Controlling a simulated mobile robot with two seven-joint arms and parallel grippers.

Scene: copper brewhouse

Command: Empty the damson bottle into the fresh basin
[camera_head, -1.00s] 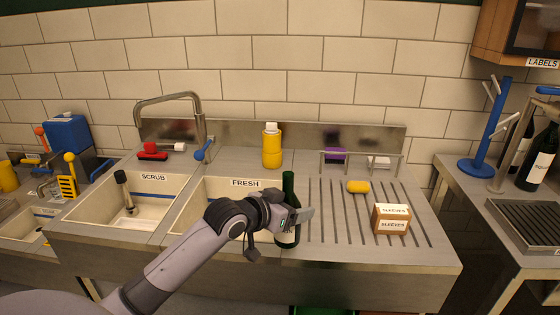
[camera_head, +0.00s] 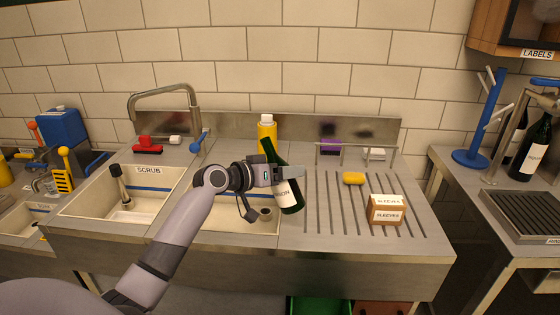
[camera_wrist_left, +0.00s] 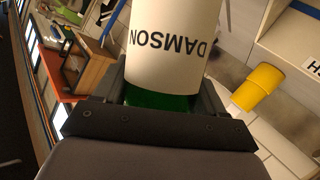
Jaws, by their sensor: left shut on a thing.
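The dark green damson bottle (camera_head: 291,196) is in my left gripper (camera_head: 286,173), which is shut around its body. It is tilted, with its neck up and to the left, above the right edge of the fresh basin (camera_head: 237,224). Its white label reads DAMSON upside down in the left wrist view (camera_wrist_left: 172,40), with green glass between the fingers. The fresh basin is partly hidden by my left arm; a round drain shows at its right. The basin's name sign is hidden in the head view. My right gripper is not in view.
The scrub basin (camera_head: 90,203) adjoins on the left. A yellow bottle (camera_head: 267,130) stands behind my gripper. A tap (camera_head: 160,90) arches over the back left.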

